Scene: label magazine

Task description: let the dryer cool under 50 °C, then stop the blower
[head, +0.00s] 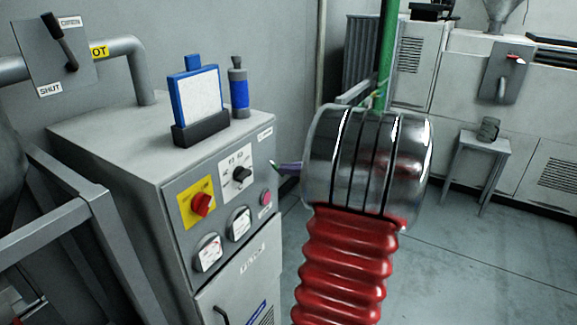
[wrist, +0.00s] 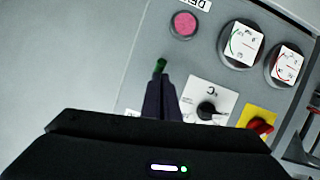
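The grey dryer cabinet (head: 110,165) has a sloping control panel on its front. The panel carries a red rotary switch on a yellow plate (head: 188,213), a black knob (head: 242,174) on a white plate, two round gauges (head: 208,254) (head: 239,224) and a pink button (head: 266,198). The wrist view also shows the pink button (wrist: 185,25), the gauges (wrist: 241,44) (wrist: 287,65) and the knob (wrist: 206,109). The gauge readings are too small to tell. My gripper (wrist: 160,72) looks shut and empty, fingers together, apart from the button, near the panel's right edge.
A blue-framed board (head: 197,95) and a blue-banded bottle (head: 239,90) stand on the cabinet top. A pipe with a lever plate marked OPEN and SHUT (head: 50,55) is at upper left. A small stool (head: 482,150) stands far right. Floor right of the cabinet looks clear.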

